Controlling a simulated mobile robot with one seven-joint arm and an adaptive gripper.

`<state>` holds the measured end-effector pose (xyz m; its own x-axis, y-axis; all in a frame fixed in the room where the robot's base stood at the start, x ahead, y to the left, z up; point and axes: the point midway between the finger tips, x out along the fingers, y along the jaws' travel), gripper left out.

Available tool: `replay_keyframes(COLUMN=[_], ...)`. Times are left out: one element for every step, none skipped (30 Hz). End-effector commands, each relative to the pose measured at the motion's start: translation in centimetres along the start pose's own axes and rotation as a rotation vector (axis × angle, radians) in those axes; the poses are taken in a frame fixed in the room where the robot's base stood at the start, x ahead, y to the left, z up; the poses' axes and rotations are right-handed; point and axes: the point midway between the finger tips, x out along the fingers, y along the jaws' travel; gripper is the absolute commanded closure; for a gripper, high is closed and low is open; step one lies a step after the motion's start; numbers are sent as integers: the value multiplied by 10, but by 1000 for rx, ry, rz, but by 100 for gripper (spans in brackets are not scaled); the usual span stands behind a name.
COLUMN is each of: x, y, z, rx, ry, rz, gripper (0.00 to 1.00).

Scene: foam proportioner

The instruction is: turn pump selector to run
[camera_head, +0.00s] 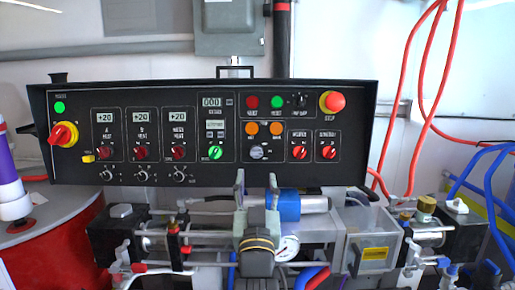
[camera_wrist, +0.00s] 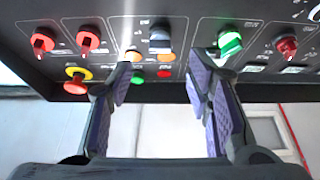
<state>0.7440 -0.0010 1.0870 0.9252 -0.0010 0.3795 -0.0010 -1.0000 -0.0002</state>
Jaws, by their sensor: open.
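A grey knob (camera_head: 257,152) sits on the black control panel (camera_head: 215,170), below two orange lights. It also shows in the wrist view (camera_wrist: 160,40), where the panel appears upside down. The labels are too small to read, so I cannot tell for sure which knob is the pump selector. My gripper (camera_head: 256,180) is open and empty, with its fingers pointing up toward the panel just below the grey knob. In the wrist view my fingertips (camera_wrist: 161,68) are spread to either side of the grey knob, apparently not touching it.
A green knob (camera_head: 215,152) is left of the grey knob, and two red knobs (camera_head: 300,152) (camera_head: 329,152) are right of it. A red stop button (camera_head: 332,102) is at upper right. Pipes and a blue cylinder (camera_head: 289,206) lie below the panel. Red hoses (camera_head: 405,80) hang right.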

Motion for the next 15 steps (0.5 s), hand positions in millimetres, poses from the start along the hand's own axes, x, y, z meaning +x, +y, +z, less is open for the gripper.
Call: replay_keyframes(x=[14, 21, 29, 35, 40, 47, 52, 56, 61, 65, 68, 70, 72, 74, 76], y=[0, 0, 0, 0, 0, 0, 0, 0, 0, 0, 0, 0, 0, 0, 0], z=[-4, -5, -4, -4, -4, -4, -4, -4, -4, -3, -3, -3, -2, -2, -2], rx=[0, 0, 0, 0, 0, 0, 0, 0, 0, 0, 0, 0, 0, 0, 0], ry=[1, 2, 2, 2, 2, 2, 3, 2, 3, 3, 3, 3, 3, 3, 3], rz=[0, 0, 0, 0, 0, -1, -1, -1, -1, -1, -1, -1, -1, -1, -1], gripper=[54, 54, 54, 54, 54, 54, 54, 54, 54, 54, 54, 54, 54, 54, 54])
